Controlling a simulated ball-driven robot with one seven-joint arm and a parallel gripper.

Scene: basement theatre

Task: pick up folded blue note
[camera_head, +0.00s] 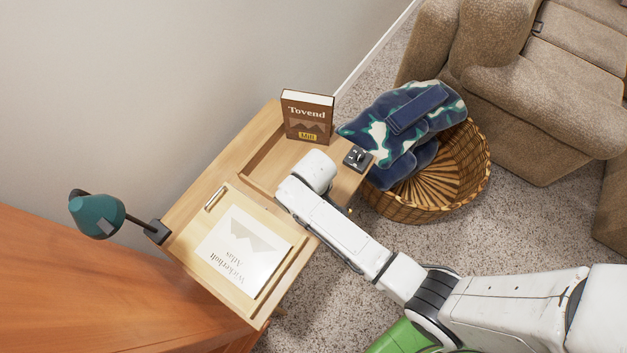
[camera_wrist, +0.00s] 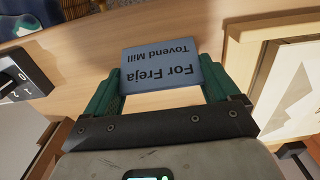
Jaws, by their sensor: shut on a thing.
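The folded blue note (camera_wrist: 160,62) shows in the wrist view, with the dark words "For Freja" and "Tovend Mill" upside down. My gripper (camera_wrist: 158,80) has green fingers, one on each side of the note, and is shut on it. The wooden desk top (camera_wrist: 85,45) shows around and beyond the note. I cannot tell whether the note is touching the desk or just above it. In the head view, my white arm reaches over the desk (camera_head: 187,208) and hides the note and the fingers.
A brown "Tovend" book (camera_head: 307,115) stands at the desk's back. A small dark device (camera_head: 357,158) sits at its right corner. A tray with a paper (camera_head: 243,250) lies front left, near a teal lamp (camera_head: 97,214). A wicker basket (camera_head: 462,170) with cloth stands right.

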